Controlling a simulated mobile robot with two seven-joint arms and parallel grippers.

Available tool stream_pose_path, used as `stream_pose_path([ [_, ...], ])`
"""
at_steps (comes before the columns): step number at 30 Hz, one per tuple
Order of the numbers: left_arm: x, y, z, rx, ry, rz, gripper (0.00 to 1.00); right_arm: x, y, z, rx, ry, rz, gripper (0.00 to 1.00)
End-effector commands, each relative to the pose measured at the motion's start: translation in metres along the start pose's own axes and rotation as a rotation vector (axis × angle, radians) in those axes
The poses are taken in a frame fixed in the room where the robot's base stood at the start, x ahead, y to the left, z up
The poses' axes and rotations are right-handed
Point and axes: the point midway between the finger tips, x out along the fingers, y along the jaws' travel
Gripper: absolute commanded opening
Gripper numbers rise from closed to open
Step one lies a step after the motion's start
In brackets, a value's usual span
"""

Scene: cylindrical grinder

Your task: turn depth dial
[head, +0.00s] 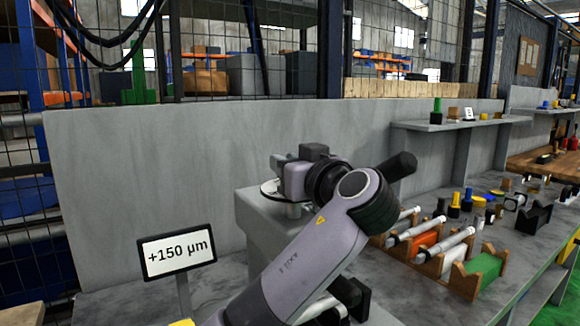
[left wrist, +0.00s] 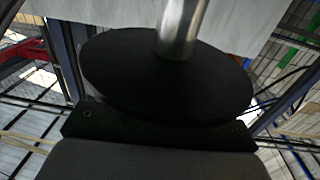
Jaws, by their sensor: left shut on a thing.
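The depth dial (head: 268,190) shows in the head view as a round plate on a short metal post above a grey machine block (head: 256,228). My left gripper (head: 282,184) is at the dial, shut on it; my wrist and arm hide most of the contact and the dial's right side. In the left wrist view, the dial's black disc (left wrist: 125,75) fills the middle, with its steel post (left wrist: 180,28) at the top. The fingertips cannot be made out there. A sign (head: 178,251) reading "+150 µm" stands at left. My right gripper is not in view.
A grey wall panel (head: 130,170) stands behind. To the right, the bench holds wooden racks (head: 482,270) with metal shafts, and several small black and yellow parts. A shelf (head: 455,124) with small items is fixed to the panel.

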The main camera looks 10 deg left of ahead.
Motion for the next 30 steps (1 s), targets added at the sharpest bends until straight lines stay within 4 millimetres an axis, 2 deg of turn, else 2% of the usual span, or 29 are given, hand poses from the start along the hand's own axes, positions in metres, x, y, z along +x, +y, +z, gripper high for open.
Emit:
stream_pose_path([
  [20, 0.0003, -0.0013, 0.0008, 0.0, -0.001, -0.066, 0.0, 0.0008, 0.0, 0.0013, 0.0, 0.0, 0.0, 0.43],
  [21, 0.0004, -0.0013, 0.0007, 0.0, -0.001, -0.065, 0.28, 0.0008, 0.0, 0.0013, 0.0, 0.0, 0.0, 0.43],
  [22, 0.0004, -0.0013, 0.0007, 0.0, -0.001, -0.065, 0.38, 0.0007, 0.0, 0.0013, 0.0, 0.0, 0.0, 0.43],
  [23, 0.0004, -0.0013, 0.0007, 0.0, -0.001, -0.065, 0.43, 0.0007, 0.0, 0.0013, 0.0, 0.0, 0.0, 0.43],
  [30, 0.0004, -0.0013, 0.0002, 0.0, 0.0, -0.065, 0.43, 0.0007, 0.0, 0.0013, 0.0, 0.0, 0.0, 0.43],
])
